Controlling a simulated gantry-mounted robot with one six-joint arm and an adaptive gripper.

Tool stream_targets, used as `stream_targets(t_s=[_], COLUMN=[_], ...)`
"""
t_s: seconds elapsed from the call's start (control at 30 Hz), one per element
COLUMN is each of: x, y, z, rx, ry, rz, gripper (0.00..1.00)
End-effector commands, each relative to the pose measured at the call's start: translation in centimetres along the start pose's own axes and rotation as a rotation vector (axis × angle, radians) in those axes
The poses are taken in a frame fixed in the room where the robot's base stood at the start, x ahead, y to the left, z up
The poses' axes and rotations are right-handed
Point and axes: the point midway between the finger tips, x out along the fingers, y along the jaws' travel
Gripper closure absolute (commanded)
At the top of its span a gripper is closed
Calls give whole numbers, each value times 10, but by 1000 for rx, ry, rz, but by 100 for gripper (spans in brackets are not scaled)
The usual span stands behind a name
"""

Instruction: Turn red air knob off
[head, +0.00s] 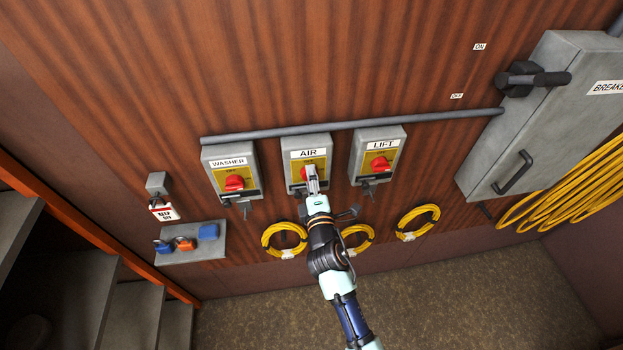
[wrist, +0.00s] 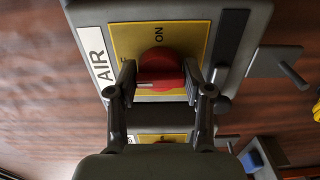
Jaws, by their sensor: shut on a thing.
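The red air knob (wrist: 160,72) sits on a yellow plate in the middle of the grey AIR switch box (head: 290,147). In the wrist view its white pointer line runs across the picture, and the word ON is printed at the plate's edge. My gripper (wrist: 162,84) has one finger on each side of the knob and is shut on it. In the head view my gripper (head: 312,178) is in front of the box and covers most of the knob.
The WASHER box (head: 215,157) is on the left and the LIFT box (head: 362,147) on the right, each with a red knob. A grey pipe (head: 340,127) runs above. Yellow cable coils (head: 280,253) hang below. A large breaker box (head: 530,130) is at the right.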

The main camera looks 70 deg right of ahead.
Motion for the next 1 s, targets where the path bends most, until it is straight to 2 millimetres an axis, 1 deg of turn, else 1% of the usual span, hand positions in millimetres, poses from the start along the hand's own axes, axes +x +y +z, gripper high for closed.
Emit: stream_targets(t_s=[0.03,0.13,0.43,0.53,0.57,0.67,0.8,0.9,1.0], x=[0,0,0,-8,-12,-34,-70,-93,-109], y=[0,0,0,0,-1,-1,-1,-1,-1], z=[0,0,0,0,0,0,0,-1,0], rx=[-2,-1,0,0,0,0,-1,-2,-2], ry=[0,0,0,1,1,1,2,2,2], rz=[1,1,0,0,0,-2,-2,-1,-1], gripper=[45,28,27,27,27,27,27,27,27])
